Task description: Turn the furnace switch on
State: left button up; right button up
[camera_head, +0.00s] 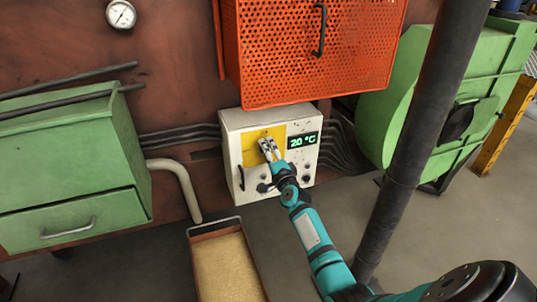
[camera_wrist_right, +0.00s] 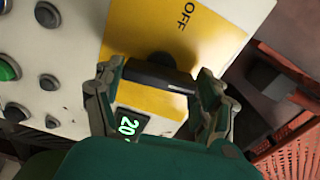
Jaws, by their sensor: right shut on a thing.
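The furnace switch is a dark handle (camera_wrist_right: 158,76) on a yellow plate (camera_head: 252,147) of the white control box (camera_head: 232,131). "OFF" is printed on the plate in the right wrist view. My right gripper (camera_head: 268,147) is at the plate. In the right wrist view its two fingers (camera_wrist_right: 158,80) are shut on the handle, one at each end. In the head view the gripper hides the handle. The box's display (camera_head: 303,141) reads 20 °C in green. My left gripper is not in view.
A red perforated door (camera_head: 315,50) with a black handle hangs just above the box. A tray of yellowish grains (camera_head: 196,238) stands below. A green cabinet (camera_head: 75,165) is at left, a green machine (camera_head: 400,105) at right. A dark post (camera_head: 420,130) stands right of my arm.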

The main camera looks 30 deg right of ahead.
jog(key=shift+m, duration=0.6)
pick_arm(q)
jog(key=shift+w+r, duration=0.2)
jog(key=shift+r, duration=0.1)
pick_arm(e)
jog(key=shift+m, duration=0.3)
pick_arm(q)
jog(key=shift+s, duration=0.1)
pick_arm(e)
jog(key=o, duration=1.1)
jog(key=shift+o, duration=0.2)
jog(key=v, duration=1.2)
jog(key=shift+f, duration=0.15)
